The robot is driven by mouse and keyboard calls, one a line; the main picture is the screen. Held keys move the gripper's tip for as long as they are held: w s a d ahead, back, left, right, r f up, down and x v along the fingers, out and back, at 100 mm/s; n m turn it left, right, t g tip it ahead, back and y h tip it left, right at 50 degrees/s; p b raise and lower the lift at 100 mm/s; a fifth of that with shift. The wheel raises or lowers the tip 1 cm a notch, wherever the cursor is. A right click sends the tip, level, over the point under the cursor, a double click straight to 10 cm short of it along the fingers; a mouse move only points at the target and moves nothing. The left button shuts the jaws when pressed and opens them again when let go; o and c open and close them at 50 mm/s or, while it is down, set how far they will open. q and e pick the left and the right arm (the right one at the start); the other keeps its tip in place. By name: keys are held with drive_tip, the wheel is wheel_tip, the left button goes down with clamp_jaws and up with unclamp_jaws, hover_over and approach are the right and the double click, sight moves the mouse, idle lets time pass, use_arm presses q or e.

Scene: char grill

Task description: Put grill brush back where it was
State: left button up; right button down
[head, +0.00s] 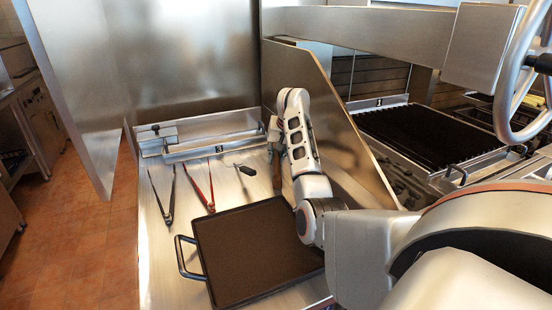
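My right arm reaches in from the right to the back of the steel counter. Its gripper (273,135) is at the back right of the counter, beside the tall steel side panel, and is largely hidden by the arm's own links. A narrow brown piece (277,175) shows just below the gripper; it looks like the grill brush's handle, with the rest hidden. I cannot tell whether the fingers are closed on it. My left gripper is not in view.
A dark flat pan (238,252) lies on the counter front. Black tongs (168,198), red tongs (203,188) and a small dark-handled tool (246,170) lie behind it. A black grill (430,135) stands right of the panel (325,90).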

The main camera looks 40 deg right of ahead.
drive_tip(key=shift+f, duration=0.1)
drive_tip(key=c, duration=1.9)
unclamp_jaws()
drive_tip(key=shift+r, duration=0.25)
drive_tip(key=p+v, duration=0.2)
drive_tip(key=v, duration=0.9)
drive_tip(key=shift+s+r, duration=0.2)
drive_tip(key=shift+r, duration=0.15)
